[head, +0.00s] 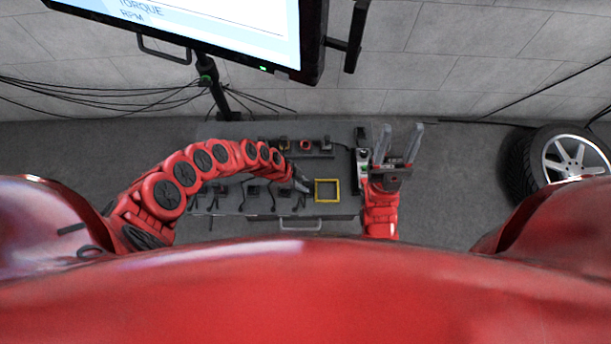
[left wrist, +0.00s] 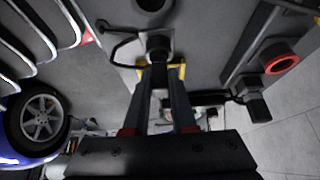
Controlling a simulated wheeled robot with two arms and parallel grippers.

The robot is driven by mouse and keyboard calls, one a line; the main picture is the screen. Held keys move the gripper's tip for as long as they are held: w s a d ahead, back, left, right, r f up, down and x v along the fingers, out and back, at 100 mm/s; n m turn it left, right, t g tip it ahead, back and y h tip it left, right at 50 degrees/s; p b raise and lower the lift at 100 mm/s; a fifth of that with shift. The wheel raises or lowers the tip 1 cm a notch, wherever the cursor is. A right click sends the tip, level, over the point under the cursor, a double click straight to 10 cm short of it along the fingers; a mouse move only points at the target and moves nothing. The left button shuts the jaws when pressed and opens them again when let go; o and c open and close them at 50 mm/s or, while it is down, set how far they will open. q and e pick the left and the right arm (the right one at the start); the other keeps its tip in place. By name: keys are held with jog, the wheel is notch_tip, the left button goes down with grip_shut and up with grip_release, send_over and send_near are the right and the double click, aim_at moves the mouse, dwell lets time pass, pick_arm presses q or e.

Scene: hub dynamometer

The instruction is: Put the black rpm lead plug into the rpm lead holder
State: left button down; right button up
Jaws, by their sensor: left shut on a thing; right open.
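My left gripper (left wrist: 159,72) is shut on a black plug (left wrist: 158,46), with a black cable running off it to the left in the left wrist view. In the head view my left gripper (head: 302,186) is low over the bench, just left of a yellow square frame (head: 327,190); the plug is too small to make out there. A holder row stands at the bench's back, including a red-ringed one (head: 305,144), which also shows in the left wrist view (left wrist: 280,62). I cannot tell which is the rpm lead holder. My right gripper (head: 398,140) is open and empty, right of the bench.
The grey bench (head: 230,131) has several dark fittings and cables along its front left. A monitor (head: 220,30) hangs above the back. A wheel (head: 565,160) stands far right.

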pick_arm(q)
jog(key=c, duration=0.7)
grip_release()
jog(key=shift+o, duration=0.2)
jog(key=p+v, duration=0.8)
jog(key=v, duration=0.9)
jog(key=shift+r, duration=0.2)
